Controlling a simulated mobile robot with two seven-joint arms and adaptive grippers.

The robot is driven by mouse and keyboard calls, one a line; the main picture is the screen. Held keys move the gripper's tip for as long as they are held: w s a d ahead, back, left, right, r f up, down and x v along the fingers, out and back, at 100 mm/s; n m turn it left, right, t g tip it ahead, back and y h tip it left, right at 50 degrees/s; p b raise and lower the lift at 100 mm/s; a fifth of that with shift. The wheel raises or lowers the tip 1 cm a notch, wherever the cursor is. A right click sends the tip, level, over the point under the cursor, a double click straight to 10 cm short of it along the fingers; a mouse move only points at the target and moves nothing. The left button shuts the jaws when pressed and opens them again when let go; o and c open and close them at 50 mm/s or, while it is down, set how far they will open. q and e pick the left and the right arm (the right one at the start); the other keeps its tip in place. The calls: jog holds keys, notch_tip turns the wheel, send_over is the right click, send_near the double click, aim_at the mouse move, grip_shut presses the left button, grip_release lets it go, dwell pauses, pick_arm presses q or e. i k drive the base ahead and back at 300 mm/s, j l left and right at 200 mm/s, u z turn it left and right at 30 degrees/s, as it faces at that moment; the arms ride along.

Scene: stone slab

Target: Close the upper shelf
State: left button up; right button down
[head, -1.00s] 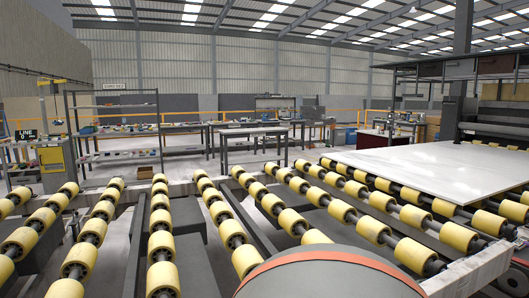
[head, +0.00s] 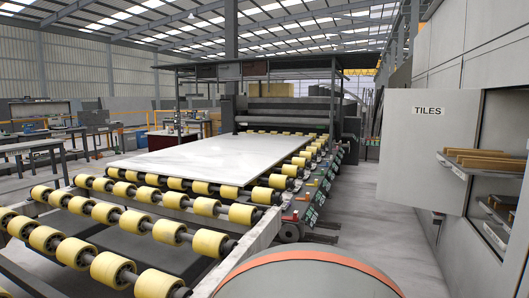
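A grey wall cabinet at the right of the head view has an open door (head: 411,145) labelled TILES. Inside it, an upper shelf (head: 466,168) holds several brown tiles (head: 482,157) and appears to stick out past the opening. A lower shelf (head: 493,231) also holds brown tiles (head: 503,206). The cabinet's right side is cut off by the picture edge. Neither of my grippers is in view.
A roller conveyor (head: 150,222) with yellow rollers fills the left and middle. A white stone slab (head: 200,157) lies on it, before a large machine (head: 285,115). Clear grey floor (head: 375,235) runs between the conveyor and the cabinet.

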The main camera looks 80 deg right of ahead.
aim_at(464, 161)
jog(key=z, duration=3.85)
jog(key=i+j+z, duration=0.1)
jog(key=i, duration=0.45)
jog(key=i+j+z, duration=0.15)
jog(key=i, duration=0.4)
jog(key=i+j+z, duration=0.1)
jog(key=i, duration=0.4)
jog(key=i+j+z, duration=0.1)
jog(key=i+j, duration=0.3)
jog(key=i, duration=0.15)
